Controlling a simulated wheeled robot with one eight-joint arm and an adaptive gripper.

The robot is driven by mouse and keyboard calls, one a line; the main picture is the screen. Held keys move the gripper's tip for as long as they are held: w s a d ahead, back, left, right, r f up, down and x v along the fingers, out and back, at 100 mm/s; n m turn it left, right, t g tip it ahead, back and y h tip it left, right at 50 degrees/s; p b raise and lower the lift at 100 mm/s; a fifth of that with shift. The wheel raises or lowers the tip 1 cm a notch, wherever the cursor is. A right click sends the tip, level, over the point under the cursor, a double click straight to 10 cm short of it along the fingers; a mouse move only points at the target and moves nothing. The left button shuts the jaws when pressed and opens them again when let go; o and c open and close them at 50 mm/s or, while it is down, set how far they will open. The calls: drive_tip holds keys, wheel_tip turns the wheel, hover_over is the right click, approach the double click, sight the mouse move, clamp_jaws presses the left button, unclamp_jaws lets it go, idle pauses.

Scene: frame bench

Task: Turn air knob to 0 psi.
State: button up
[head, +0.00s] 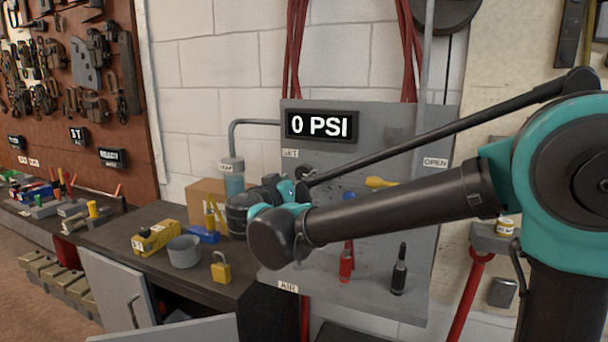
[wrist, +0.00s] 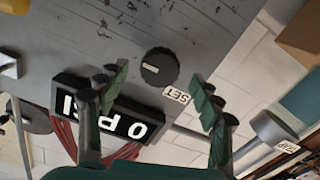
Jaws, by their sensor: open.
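The air knob (wrist: 160,67) is a round black dial with a short white mark, on a grey panel (wrist: 215,25) beside a SET label (wrist: 176,95). In the wrist view the mark lies roughly sideways. The panel's display (head: 320,125) reads 0 PSI in the head view; it also shows upside down in the wrist view (wrist: 133,127). My gripper (wrist: 158,76) is open, with its green fingers on either side of the knob and visible gaps to it. Whether the fingertips reach the knob's depth is unclear. In the head view my arm hides most of the gripper.
A bench (head: 135,220) holds a cardboard box (head: 203,197), a grey cup (head: 184,252) and a yellow padlock (head: 221,267).

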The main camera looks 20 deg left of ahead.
sight(302, 175)
drive_tip(key=shift+w+d, duration=0.2)
drive_tip(key=shift+w, duration=2.1)
drive_tip(key=c, duration=1.2)
